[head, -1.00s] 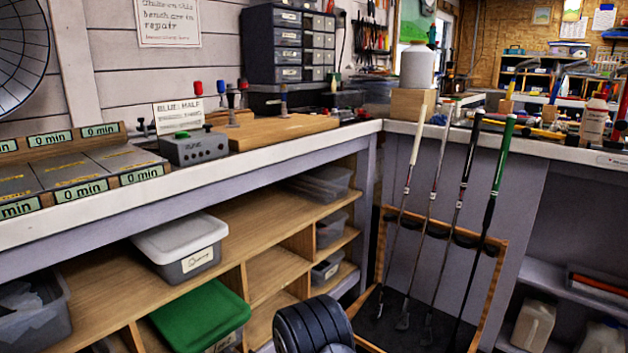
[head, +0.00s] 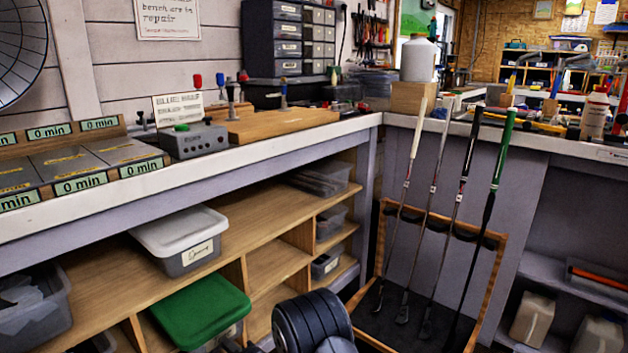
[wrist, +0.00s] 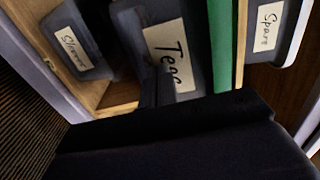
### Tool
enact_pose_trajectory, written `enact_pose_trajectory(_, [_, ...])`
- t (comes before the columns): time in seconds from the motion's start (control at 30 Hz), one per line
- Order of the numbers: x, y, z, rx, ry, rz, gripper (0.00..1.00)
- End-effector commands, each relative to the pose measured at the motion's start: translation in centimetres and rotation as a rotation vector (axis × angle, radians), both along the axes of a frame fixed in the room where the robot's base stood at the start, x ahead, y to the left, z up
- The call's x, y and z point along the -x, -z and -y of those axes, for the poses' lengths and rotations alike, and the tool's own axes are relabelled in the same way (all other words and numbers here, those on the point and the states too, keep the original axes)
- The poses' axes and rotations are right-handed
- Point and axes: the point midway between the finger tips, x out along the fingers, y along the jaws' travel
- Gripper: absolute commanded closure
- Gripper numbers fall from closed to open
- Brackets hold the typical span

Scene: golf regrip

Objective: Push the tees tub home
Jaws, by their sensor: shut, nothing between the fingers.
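The tees tub is the grey tub with a green lid (head: 200,308) on the lower shelf in the head view. Its lid juts past the front edge of the shelving there. In the wrist view its front with the handwritten "Tees" label (wrist: 172,52) faces me, with the green lid edge to its right. My gripper (wrist: 158,88) is shut and empty, its dark fingers in front of the tub and covering part of the label. I cannot tell whether the fingertips touch the tub.
Another labelled tub (wrist: 72,42) is at the left there. A golf club rack (head: 440,262) stands to the right.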

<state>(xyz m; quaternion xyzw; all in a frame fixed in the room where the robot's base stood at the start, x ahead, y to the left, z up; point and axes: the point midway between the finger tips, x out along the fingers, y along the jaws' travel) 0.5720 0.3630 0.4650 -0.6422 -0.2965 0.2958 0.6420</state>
Motion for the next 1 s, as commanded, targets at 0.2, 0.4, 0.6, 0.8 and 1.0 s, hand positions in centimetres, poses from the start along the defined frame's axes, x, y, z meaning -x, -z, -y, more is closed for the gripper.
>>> enact_pose_trajectory(0.2, [-0.6, 0.1, -0.7, 0.0, -0.001, 0.0, 1.0])
enact_pose_trajectory(0.4, [-1.1, 0.1, -1.3, 0.0, -0.001, 0.0, 1.0])
enact_pose_trajectory(0.6, [-1.6, 0.1, -2.0, 0.0, -0.001, 0.0, 1.0])
enact_pose_trajectory(0.8, [-2.2, 0.1, -2.6, 0.0, -0.001, 0.001, 1.0])
enact_pose_trajectory(1.0, [-2.7, 0.1, -3.2, -0.001, -0.001, 0.001, 1.0])
